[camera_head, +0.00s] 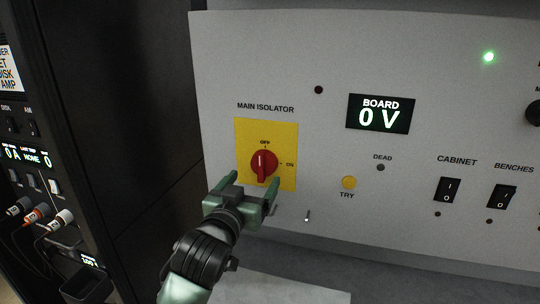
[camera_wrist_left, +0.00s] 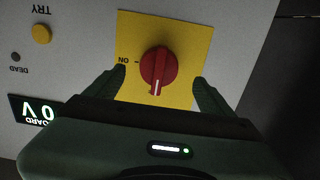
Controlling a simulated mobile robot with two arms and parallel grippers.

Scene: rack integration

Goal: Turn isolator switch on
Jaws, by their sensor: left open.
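The main isolator is a red rotary knob (camera_head: 264,165) on a yellow plate (camera_head: 285,140) on the grey panel. Its white mark points up at OFF in the head view; ON is to its right. My left gripper (camera_head: 253,183) is open just in front of and below the knob. In the left wrist view the picture is turned over, and the red knob (camera_wrist_left: 158,70) sits between the two spread fingers (camera_wrist_left: 155,85), with space on both sides. Whether the fingertips reach the knob's depth is not clear. My right gripper is not in view.
The board display (camera_head: 380,114) reads 0 V. A yellow TRY button (camera_head: 349,183), an unlit DEAD lamp (camera_head: 381,167), and the CABINET (camera_head: 447,190) and BENCHES (camera_head: 502,196) rockers are to the right. A green lamp (camera_head: 488,57) is lit. A dark rack (camera_head: 40,150) stands at left.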

